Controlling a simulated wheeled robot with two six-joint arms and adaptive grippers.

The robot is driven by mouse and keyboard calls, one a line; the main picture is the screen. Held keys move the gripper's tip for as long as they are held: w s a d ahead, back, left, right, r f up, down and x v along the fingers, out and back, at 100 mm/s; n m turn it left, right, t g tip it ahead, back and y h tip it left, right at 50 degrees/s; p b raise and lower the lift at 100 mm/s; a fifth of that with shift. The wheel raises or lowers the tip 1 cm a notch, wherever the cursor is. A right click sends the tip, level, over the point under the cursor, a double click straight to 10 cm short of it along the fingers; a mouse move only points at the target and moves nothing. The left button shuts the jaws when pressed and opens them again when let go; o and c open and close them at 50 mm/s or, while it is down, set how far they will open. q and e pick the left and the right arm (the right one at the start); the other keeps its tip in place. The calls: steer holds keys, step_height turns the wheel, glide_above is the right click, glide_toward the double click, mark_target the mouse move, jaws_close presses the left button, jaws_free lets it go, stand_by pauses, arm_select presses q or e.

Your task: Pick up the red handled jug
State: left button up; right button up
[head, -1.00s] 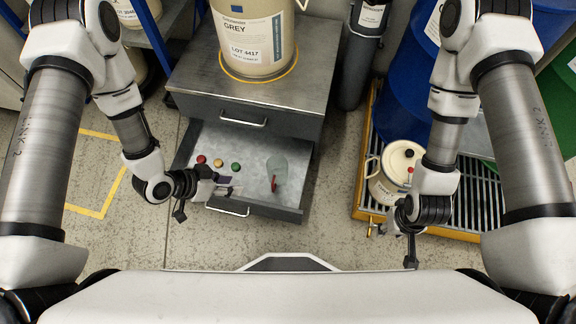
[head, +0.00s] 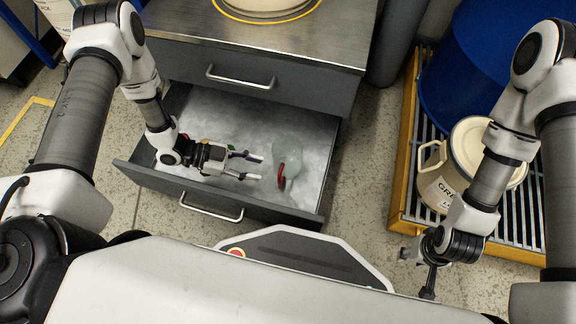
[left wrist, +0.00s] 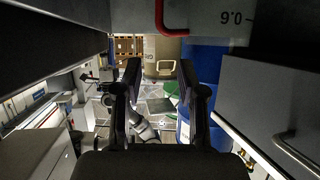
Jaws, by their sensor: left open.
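The jug (head: 288,150) is clear and greenish with a red handle (head: 281,177). It is in the right part of the open drawer, its handle towards me. My left gripper (head: 258,168) is inside the drawer, open and empty, its fingertips pointing right, just left of the handle. In the left wrist view the open fingers (left wrist: 160,68) have nothing between them. There the red handle (left wrist: 160,20) and the jug's wall (left wrist: 225,15), with a printed mark, show at the top edge, above the fingers. My right gripper (head: 415,272) hangs at the right, away from the jug; its jaw opening is unclear.
The drawer's front wall (head: 232,200) and sides surround my left gripper. A shut drawer (head: 290,90) sits above. Small coloured caps are mostly hidden behind my left wrist. A cream can (head: 436,190) and a blue drum (head: 470,75) stand on the yellow-edged grate at the right.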

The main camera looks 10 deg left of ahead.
arm_select(q)
steer(key=b, duration=0.4)
glide_toward(279, 187)
steer(key=shift+w+d+r, duration=0.2)
steer(key=shift+d, duration=0.35)
steer(key=shift+w+d+r, duration=0.2)
steer(key=shift+d+r, duration=0.05)
steer(key=shift+d, duration=0.3)
steer(key=shift+w+d+f, duration=0.1)
steer(key=shift+d+f, duration=0.15)
steer(key=shift+d, duration=0.05)
steer(key=b+x, duration=0.3)
steer(key=x, duration=0.3)
steer(key=shift+d, duration=0.35)
steer(key=shift+w+r, duration=0.1)
jaws_close()
